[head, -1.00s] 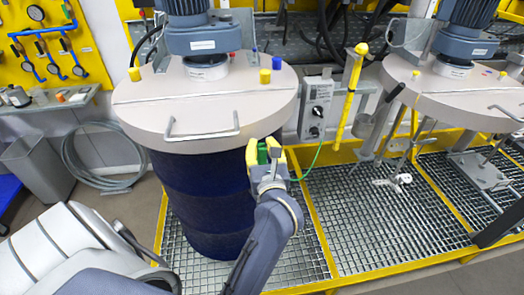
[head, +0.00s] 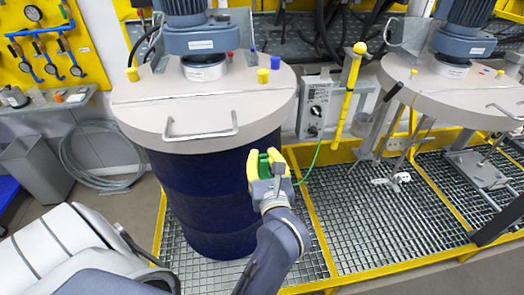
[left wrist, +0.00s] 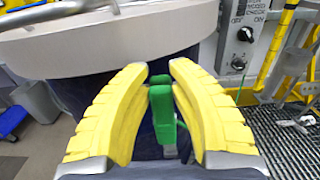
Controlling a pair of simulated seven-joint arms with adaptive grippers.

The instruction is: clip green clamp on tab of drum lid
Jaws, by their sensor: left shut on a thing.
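The drum lid (head: 190,110), pale and round with a metal handle (head: 200,128) at its front, sits on a dark blue drum (head: 205,200). My left gripper (head: 267,155), with yellow fingers, is shut on the green clamp (head: 264,167). It is just off the drum's right front side, below the lid's rim and apart from it. In the left wrist view the green clamp (left wrist: 163,115) stands between the two fingers, with the lid's rim (left wrist: 120,42) above and beyond. I cannot make out the lid's tab. My right gripper is not in view.
A green cable (head: 315,165) runs from the clamp to a grey control box (head: 316,105) behind. A yellow post (head: 350,90) stands beside the box. A second lid (head: 460,95) is at the right. Metal grating (head: 370,230) with yellow edging lies below, mostly clear.

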